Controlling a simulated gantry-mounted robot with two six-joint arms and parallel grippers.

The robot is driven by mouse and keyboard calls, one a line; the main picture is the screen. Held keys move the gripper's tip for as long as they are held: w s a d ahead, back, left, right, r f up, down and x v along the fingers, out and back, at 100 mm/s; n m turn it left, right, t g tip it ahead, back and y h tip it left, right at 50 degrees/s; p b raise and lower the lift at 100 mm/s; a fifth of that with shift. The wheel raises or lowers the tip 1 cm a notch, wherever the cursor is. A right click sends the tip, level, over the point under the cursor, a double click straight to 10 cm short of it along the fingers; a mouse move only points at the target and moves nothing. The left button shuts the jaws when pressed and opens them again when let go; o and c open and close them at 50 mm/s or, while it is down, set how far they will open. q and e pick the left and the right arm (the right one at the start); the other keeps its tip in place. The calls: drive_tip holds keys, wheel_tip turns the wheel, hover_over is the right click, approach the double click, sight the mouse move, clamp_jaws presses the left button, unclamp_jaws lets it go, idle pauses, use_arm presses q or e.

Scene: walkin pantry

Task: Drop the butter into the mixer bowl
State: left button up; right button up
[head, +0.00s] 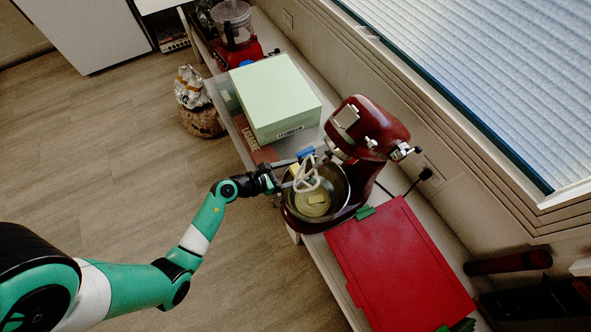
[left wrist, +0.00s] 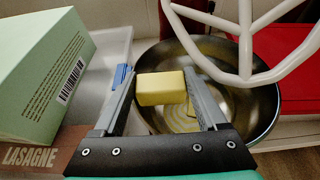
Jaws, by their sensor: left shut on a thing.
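My left gripper (head: 292,172) reaches in from the left over the rim of the metal mixer bowl (head: 343,187). It is shut on a yellow block of butter, which shows between its fingers in the left wrist view (left wrist: 162,88), above the bowl's opening (left wrist: 268,112). Another yellow piece (head: 316,199) lies in the bowl; in the left wrist view it is mostly hidden behind the right finger. The red stand mixer (head: 370,128) has its head tilted up, and its white beater (head: 306,176) hangs over the bowl close to the gripper. My right gripper is not in view.
A pale green box (head: 275,95) and a lasagne box (head: 250,135) stand left of the mixer on the shelf. A red flat lid or board (head: 400,270) lies right of the bowl. A food processor (head: 235,35) stands at the far end.

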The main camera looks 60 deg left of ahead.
use_arm(q)
drive_tip(key=o, duration=1.3)
drive_tip(key=shift+r, duration=0.4)
drive_tip(key=shift+r+p, duration=0.6)
drive_tip(key=shift+p, duration=0.05)
drive_tip(key=p+v, duration=0.4)
drive_tip(key=v, duration=0.7)
drive_tip(key=shift+s+f, duration=0.15)
drive_tip(key=shift+s, duration=0.35)
